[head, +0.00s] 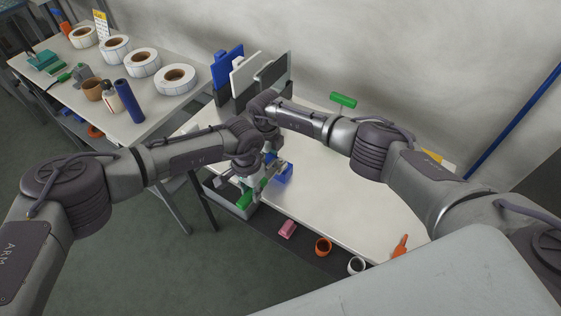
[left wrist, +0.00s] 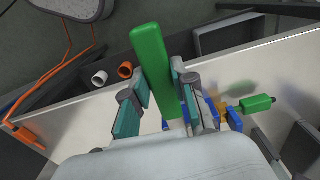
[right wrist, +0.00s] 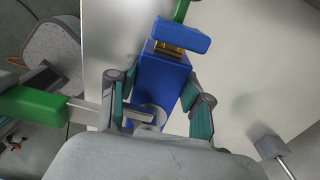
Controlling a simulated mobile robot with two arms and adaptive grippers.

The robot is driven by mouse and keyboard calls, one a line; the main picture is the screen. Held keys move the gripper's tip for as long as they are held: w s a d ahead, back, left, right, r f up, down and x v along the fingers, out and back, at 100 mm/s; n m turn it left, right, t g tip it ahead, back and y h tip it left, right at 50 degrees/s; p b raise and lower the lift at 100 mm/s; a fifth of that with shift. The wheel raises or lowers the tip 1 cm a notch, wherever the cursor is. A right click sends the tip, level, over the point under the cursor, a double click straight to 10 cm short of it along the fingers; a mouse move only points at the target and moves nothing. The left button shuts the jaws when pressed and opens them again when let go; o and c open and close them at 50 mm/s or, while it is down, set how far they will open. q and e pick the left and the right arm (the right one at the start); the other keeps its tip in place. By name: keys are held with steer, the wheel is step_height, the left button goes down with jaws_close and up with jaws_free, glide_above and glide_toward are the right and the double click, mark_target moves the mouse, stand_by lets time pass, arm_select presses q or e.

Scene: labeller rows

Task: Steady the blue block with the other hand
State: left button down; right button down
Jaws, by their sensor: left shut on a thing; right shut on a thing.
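The blue block (right wrist: 160,78) sits between the two fingers of my right gripper (right wrist: 160,108) in the right wrist view, with a brass piece and a blue bar at its far end. In the head view the blue block (head: 285,174) shows beside the clustered grippers near the table edge. My left gripper (left wrist: 165,105) is shut on a green handle (left wrist: 155,65). The green handle (right wrist: 35,102) also shows in the right wrist view, with a metal shaft reaching toward the blue block. Whether the shaft touches the block I cannot tell.
Another green-handled thing (head: 343,99) lies near the wall. Upright boards (head: 245,75) stand behind my arms. The table's (head: 370,200) right half is mostly clear.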

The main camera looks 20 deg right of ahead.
mark_target(248, 202)
arm_select(q)
steer(key=shift+s+a, duration=0.4)
steer(key=shift+a, duration=0.2)
steer(key=shift+s+a, duration=0.4)
steer(key=shift+a, duration=0.2)
steer(key=shift+s+d+n, duration=0.35)
steer(key=shift+s+n, duration=0.05)
steer(key=shift+s, duration=0.1)
stand_by(0.6)
steer(key=shift+w+d, duration=0.4)
stand_by(1.0)
steer(key=shift+w+d, duration=0.15)
steer(key=shift+d, duration=0.1)
steer(key=shift+w+d, duration=0.2)
steer(key=shift+d, duration=0.05)
stand_by(0.5)
steer(key=shift+w+d, duration=0.2)
steer(key=shift+w+d, duration=0.5)
steer(key=shift+d, duration=0.15)
stand_by(0.8)
steer(key=shift+w+a, duration=0.1)
steer(key=shift+w+a+m, duration=0.15)
steer(key=shift+m, duration=0.15)
